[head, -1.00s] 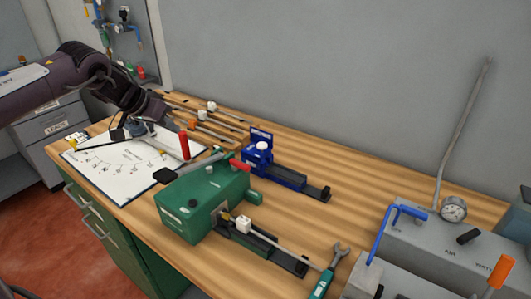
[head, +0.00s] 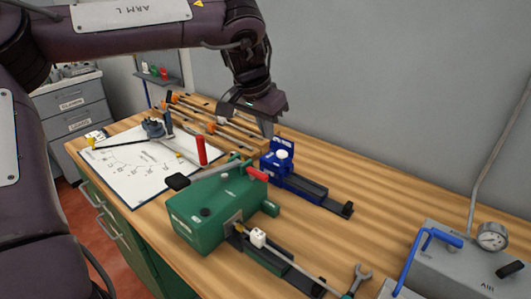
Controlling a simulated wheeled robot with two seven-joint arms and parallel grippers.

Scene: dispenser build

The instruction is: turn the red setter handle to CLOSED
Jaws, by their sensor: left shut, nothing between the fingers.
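A green machine box (head: 215,212) sits on the bench. A short red handle (head: 256,174) lies nearly flat at its top right edge. A second, upright red grip (head: 201,151) stands behind the box; I cannot tell from the picture which is called the setter. No CLOSED marking can be read. My left gripper (head: 268,129) is shut and empty, pointing down just behind the blue fixture (head: 283,160), above and right of both red handles. It appears apart from both. My right gripper is not in view.
Several rods with orange and white ends lie at the back. Bare wood lies right of the blue fixture.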

